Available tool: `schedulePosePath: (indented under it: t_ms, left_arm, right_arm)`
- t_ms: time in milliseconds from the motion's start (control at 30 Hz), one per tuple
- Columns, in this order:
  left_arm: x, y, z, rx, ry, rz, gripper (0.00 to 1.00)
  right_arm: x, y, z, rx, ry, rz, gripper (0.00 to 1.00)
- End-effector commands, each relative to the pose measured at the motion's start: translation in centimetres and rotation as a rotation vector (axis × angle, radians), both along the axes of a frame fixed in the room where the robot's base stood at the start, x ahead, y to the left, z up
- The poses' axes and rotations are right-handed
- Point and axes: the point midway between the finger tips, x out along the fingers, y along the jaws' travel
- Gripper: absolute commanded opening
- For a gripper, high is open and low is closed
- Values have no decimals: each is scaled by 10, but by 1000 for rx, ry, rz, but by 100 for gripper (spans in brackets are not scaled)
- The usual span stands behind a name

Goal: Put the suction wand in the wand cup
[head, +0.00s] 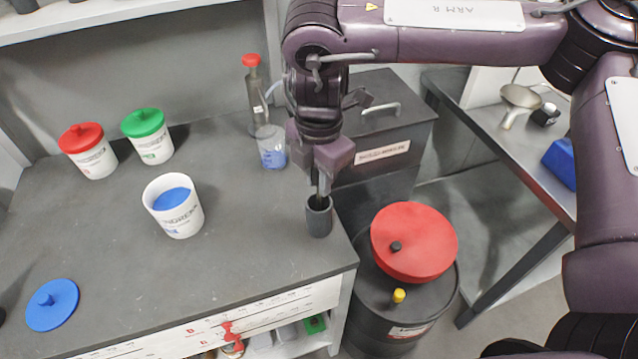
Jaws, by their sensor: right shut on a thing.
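The wand cup (319,222) is a small dark grey cup standing upright near the right edge of the grey bench. My right gripper (323,172) points down right above the cup, shut on the suction wand (322,192). The wand is a thin dark piece that shows only in part below the fingers, and its lower end is at or inside the cup's mouth. I cannot tell how deep it sits. The gripper hides the wand's upper part. My left gripper is not in view.
On the bench (250,290) stand a white tub with blue contents (172,208), red-lidded (88,150) and green-lidded (148,137) tubs, a clear beaker (271,148) and a red-capped bottle (254,85). A blue lid (52,304) lies front left. A red-topped drum (413,242) stands right of the bench.

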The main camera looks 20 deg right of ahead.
Motion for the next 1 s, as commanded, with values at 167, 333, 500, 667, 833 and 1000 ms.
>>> schedulePosePath:
  t_ms: [167,333,500,667,833,1000]
  left_arm:
    - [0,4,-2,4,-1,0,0]
    - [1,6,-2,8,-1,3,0]
    - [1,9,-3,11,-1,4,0]
    - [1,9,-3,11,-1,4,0]
    - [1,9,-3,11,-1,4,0]
    - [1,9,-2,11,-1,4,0]
  right_arm:
    - [0,0,-19,1,0,0,0]
    - [0,0,-18,0,-1,0,0]
    - [0,0,-21,0,0,0,0]
    - [0,0,-21,0,0,0,35]
    - [0,0,-21,0,0,0,41]
    - [0,0,-20,0,-1,0,41]
